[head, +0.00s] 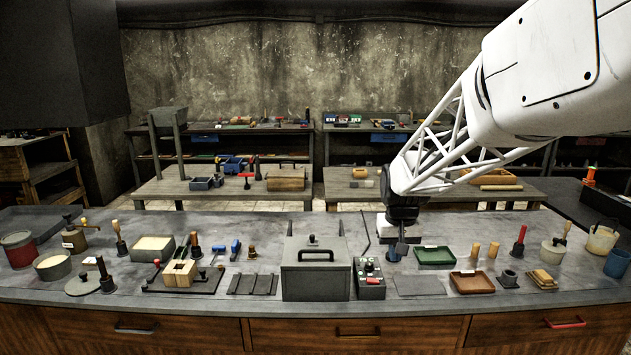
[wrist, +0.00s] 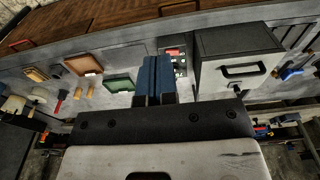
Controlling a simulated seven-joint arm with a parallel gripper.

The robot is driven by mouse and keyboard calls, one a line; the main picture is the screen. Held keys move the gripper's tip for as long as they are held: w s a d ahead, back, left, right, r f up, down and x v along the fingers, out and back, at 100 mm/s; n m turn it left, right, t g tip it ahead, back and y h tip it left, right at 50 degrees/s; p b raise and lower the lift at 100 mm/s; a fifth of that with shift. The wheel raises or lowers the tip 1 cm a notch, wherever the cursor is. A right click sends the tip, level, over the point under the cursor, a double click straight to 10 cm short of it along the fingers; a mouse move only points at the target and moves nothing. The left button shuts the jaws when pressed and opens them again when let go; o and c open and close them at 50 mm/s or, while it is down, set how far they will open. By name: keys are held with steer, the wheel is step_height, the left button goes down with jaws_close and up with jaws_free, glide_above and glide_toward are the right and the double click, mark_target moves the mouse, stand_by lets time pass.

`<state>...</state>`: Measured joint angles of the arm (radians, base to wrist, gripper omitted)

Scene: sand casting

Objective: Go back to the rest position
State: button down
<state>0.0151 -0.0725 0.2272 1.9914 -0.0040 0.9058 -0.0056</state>
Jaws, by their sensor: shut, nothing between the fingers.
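My gripper (head: 400,246) hangs from my white arm above the bench, right of the grey box with a black handle. Its fingers point down and are shut with nothing between them. In the wrist view the closed blue fingers of my gripper (wrist: 154,78) show at the middle, over the bench between the green tray and the control box. Whether the fingertips touch the bench top I cannot tell.
The grey handled box (head: 316,268) and control box (head: 370,277) stand left of my gripper. A green tray (head: 434,255) and brown tray (head: 471,282) lie to the right. A dark flat plate (head: 416,285) lies in front. Several tools and pots crowd the bench (head: 290,222).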

steer(key=s+r+t, duration=0.1)
steer(key=s+r, duration=0.1)
steer(key=s, duration=3.2)
steer(key=shift+s+a+r+t, duration=0.3)
steer(key=shift+s+r, duration=0.05)
